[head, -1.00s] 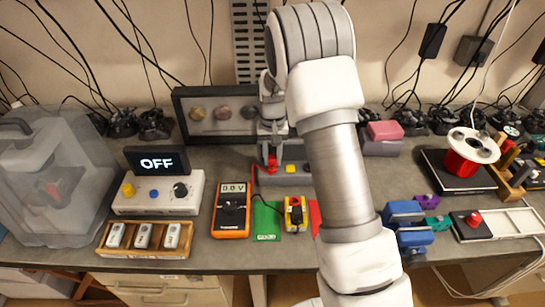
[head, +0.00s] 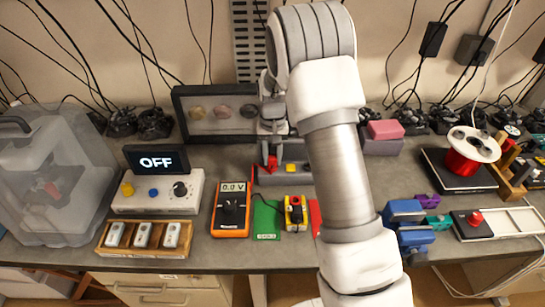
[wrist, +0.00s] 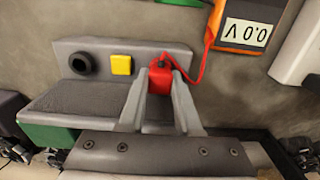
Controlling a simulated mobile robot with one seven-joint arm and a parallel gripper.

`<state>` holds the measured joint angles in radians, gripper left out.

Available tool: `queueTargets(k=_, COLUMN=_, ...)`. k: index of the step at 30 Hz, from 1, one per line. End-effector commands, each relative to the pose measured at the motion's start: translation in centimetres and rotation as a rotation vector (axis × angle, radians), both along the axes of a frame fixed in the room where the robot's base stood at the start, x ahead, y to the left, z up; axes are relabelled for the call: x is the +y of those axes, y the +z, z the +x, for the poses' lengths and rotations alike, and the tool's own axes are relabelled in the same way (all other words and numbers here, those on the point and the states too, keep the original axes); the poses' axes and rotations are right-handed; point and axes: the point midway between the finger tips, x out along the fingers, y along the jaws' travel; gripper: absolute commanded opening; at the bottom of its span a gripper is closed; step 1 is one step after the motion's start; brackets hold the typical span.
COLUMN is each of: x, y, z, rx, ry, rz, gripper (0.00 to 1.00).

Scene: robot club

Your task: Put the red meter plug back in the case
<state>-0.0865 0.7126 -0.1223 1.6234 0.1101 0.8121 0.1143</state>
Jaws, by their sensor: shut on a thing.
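My gripper (wrist: 162,78) points down and is shut on the red meter plug (wrist: 160,83), with one finger on each side of it. In the head view my gripper (head: 268,158) and the red plug (head: 270,164) are at the left end of a low grey case (head: 310,179). In the wrist view the case (wrist: 90,100) has a round black ring and a yellow square beside the plug. A red lead runs from the plug toward the orange multimeter (wrist: 240,30), which reads 0.0 V. I cannot tell whether the plug is seated or held just above.
The multimeter (head: 231,218), a green card (head: 266,222) and a yellow device (head: 295,211) lie in front of the case. A control box (head: 160,197) stands left, a framed panel (head: 215,112) behind. Blue clamps (head: 408,225) are at right. My arm hides the middle right.

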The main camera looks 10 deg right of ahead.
Motion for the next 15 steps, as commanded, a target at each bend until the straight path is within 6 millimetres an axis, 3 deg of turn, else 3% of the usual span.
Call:
queueTargets(k=10, x=0.00, y=-0.25, z=-0.05, rx=0.001, ry=0.000, rz=0.000, gripper=0.00)
queueTargets(k=11, x=0.00, y=-0.26, z=-0.05, rx=0.001, ry=0.000, rz=0.000, gripper=0.34)
queueTargets(k=15, x=0.00, y=-0.26, z=-0.05, rx=0.001, ry=0.000, rz=0.000, gripper=0.59)
